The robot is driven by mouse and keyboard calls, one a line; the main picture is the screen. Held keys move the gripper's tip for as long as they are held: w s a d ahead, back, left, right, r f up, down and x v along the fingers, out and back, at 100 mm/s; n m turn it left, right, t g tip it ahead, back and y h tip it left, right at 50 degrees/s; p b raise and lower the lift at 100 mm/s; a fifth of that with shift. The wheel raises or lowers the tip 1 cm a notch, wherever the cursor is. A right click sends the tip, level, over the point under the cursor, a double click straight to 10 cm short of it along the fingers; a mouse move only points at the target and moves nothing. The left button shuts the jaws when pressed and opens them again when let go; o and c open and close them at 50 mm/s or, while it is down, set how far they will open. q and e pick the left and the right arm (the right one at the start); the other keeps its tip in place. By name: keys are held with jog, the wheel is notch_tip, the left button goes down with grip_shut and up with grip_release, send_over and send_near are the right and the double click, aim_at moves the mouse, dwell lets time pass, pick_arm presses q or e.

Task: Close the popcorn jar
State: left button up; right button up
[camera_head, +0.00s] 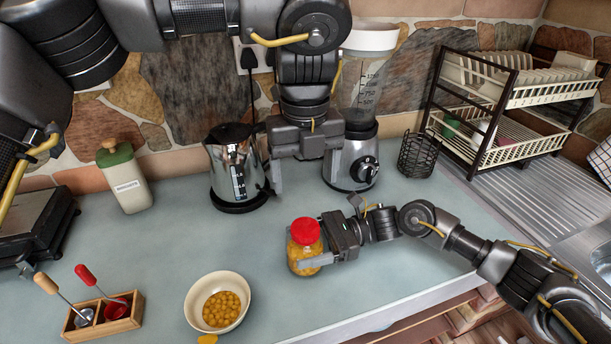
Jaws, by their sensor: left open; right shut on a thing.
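The popcorn jar (303,262) stands upright on the counter near the middle, filled with yellow kernels. A red lid (305,231) sits on top of its mouth; I cannot tell whether it is tight. My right gripper (308,259) comes in from the right and is shut on the jar's body, below the lid. My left gripper (303,175) hangs above and behind the jar, pointing down, open and empty, apart from the lid. Its right finger is hard to make out against the blender.
A bowl of yellow kernels (238,322) stands in front left of the jar. A kettle (233,165) and a blender (350,165) stand behind it. A wire basket (417,155) and a dish rack (520,150) are at right. A wooden spoon box (127,318) is at left.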

jog(key=o, duration=2)
jog(key=shift+c, duration=0.2)
jog(key=shift+w+d+f+b, duration=0.15)
jog(key=shift+w+d+b, duration=0.05)
jog(key=shift+d+b, duration=0.3)
pick_arm(q)
notch_tip(320, 180, down, 5)
jog(key=b, duration=0.4)
pick_arm(e)
jog(key=v, duration=0.8)
jog(key=shift+w+d, duration=0.1)
jog(key=shift+d, duration=0.2)
pick_arm(q)
jog(key=shift+f, duration=0.2)
pick_arm(e)
jog(key=shift+w+d, duration=0.15)
jog(key=shift+d, duration=0.45)
